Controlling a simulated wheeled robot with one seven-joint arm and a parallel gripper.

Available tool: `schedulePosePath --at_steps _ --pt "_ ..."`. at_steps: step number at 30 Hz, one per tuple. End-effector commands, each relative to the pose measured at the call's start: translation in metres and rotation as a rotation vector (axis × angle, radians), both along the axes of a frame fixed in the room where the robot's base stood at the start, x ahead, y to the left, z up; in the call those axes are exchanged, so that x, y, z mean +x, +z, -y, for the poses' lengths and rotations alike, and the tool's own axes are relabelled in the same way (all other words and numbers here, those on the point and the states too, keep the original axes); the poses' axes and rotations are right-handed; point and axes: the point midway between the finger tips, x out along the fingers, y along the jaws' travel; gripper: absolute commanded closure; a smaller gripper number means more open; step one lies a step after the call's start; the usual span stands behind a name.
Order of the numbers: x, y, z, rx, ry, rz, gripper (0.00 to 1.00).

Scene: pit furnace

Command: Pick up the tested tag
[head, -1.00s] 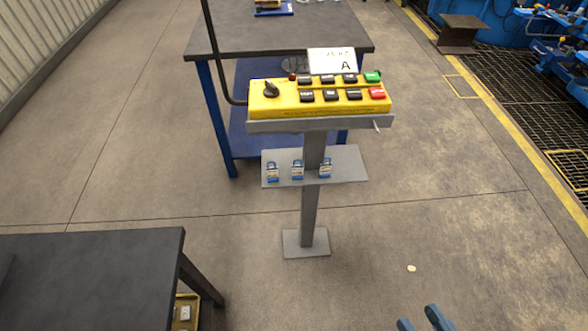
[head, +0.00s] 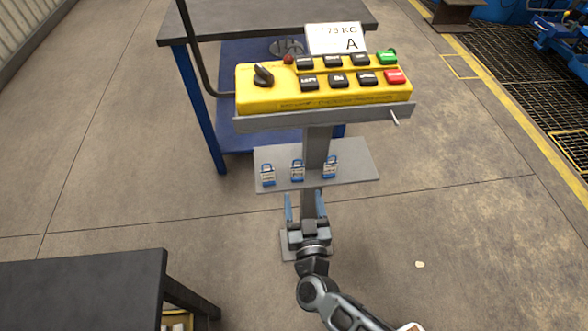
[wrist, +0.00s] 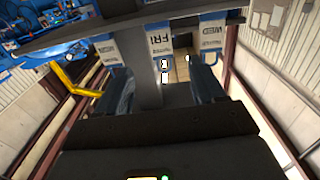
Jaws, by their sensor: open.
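Three small blue-and-white tags hang in a row at the grey plate on the pendant post: a left tag (head: 268,175), a middle tag (head: 297,171) and a right tag (head: 329,169). In the wrist view, the middle tag (wrist: 158,45) reads FRI. The right one (wrist: 212,33) seems to read WED, and the left one (wrist: 108,50) is hard to read. I cannot tell which is the tested tag. My gripper (head: 305,202) is open and empty, just below and in front of the plate, its fingers pointing toward the tags. It also shows in the wrist view (wrist: 161,90).
A yellow control box (head: 320,85) sits on the post above the plate (head: 355,160), with a white card (head: 336,38) marked A behind it. A dark table (head: 80,290) stands at the lower left, a blue-legged bench (head: 190,25) behind. The floor to the right is mostly clear.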

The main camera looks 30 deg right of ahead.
Motion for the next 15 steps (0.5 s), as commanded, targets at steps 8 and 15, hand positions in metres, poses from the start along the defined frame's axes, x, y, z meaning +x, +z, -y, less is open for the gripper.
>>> schedulePosePath --at_steps 8,15 --pt "0.025 -0.001 0.007 -0.002 -0.005 -0.001 0.32" --pt "0.054 -0.001 0.016 -0.002 -0.005 0.0 0.32"
